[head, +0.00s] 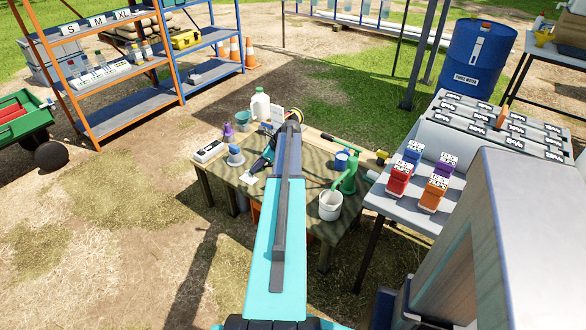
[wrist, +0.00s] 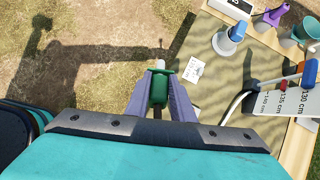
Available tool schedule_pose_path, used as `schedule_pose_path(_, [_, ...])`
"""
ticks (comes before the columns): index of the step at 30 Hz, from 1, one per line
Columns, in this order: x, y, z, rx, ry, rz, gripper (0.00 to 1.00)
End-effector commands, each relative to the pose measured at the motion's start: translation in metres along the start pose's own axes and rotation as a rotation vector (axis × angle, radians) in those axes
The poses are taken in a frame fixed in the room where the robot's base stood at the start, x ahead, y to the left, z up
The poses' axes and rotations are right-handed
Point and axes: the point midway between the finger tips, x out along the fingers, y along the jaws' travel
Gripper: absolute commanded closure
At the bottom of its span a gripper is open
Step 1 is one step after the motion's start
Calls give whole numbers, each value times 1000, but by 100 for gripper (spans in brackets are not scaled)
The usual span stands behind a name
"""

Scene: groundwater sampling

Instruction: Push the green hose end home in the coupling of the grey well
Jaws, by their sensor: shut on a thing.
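In the wrist view my gripper (wrist: 160,72) is shut on a green cylindrical piece (wrist: 159,90), which I take to be the green hose end. The piece sits between the two fingers, and a pale part shows just beside it. I cannot tell whether it touches or sits in anything.
The table (head: 228,172) carries a blue-and-white item (head: 236,157), a white jug (head: 260,105), a green pump-like can (head: 347,178) and a white bucket (head: 330,205). Bare ground lies left.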

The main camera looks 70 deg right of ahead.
Motion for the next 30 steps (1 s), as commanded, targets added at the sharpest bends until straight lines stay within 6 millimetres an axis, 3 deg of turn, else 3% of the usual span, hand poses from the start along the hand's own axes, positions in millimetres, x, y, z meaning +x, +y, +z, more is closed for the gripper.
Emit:
schedule_pose_path(7, [11, -12, -21, -260, 227, 146, 100])
schedule_pose_path(17, [9, -22, -60, -667, 528, 245, 100])
schedule_pose_path(30, [-30, -60, -123, -1204, 848, 175, 100])
